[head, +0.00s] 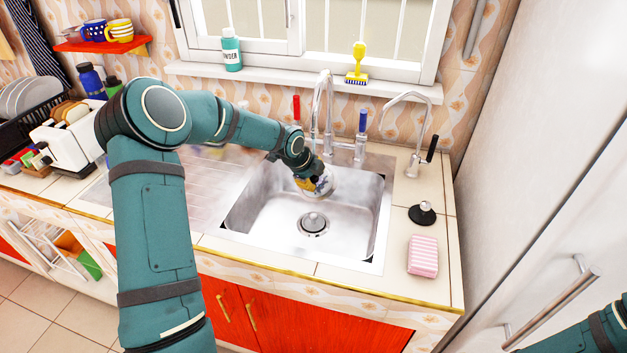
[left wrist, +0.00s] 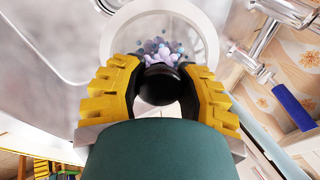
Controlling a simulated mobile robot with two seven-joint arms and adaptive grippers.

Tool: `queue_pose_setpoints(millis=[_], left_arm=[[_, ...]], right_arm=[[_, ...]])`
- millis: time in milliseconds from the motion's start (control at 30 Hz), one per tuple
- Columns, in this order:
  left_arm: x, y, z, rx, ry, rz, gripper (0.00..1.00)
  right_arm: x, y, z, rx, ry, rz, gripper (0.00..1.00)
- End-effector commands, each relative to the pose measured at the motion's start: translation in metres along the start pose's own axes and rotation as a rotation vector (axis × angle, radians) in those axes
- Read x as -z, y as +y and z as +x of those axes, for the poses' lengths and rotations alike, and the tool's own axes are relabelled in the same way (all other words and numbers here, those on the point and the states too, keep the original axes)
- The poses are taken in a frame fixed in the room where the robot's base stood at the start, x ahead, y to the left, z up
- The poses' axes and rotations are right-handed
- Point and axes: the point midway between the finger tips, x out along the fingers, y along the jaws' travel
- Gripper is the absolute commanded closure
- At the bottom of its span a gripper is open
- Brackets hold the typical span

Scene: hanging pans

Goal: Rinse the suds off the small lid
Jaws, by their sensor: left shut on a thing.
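My left gripper (head: 316,184) reaches into the steel sink (head: 262,215), under the tall chrome tap (head: 318,105). In the left wrist view its yellow fingers (left wrist: 160,88) are shut on the black knob of the small lid (left wrist: 122,36). The lid is a clear disc with a pale rim. A clump of bluish-white suds (left wrist: 160,47) sits on it beside the knob. In the head view the gripper hides most of the lid. I cannot make out running water. My right gripper is out of view.
The tap has a red handle (head: 296,108) and a blue handle (head: 362,121). A second, thinner tap (head: 414,162) stands to the right. A black stopper (head: 422,213) and a pink striped sponge (head: 423,256) lie right of the sink. The sink floor around the drain (head: 313,222) is clear.

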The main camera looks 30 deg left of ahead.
Motion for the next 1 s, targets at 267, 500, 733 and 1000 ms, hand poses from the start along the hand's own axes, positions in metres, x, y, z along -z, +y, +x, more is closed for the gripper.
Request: queue_pose_setpoints(millis=[267, 500, 733, 1000], left_arm=[[-0.002, -0.001, -0.001, 0.001, 0.000, -0.001, 1.00], [-0.010, -0.003, -0.002, 0.001, 0.000, -0.001, 1.00], [-0.012, -0.003, -0.001, 0.002, 0.000, 0.000, 1.00], [-0.008, -0.002, 0.000, 0.001, 0.000, 0.001, 1.00]], right_arm=[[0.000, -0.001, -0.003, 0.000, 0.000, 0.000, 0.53], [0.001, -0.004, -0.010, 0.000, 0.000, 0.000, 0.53], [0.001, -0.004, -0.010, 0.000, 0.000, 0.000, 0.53], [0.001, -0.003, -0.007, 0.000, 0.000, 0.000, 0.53]])
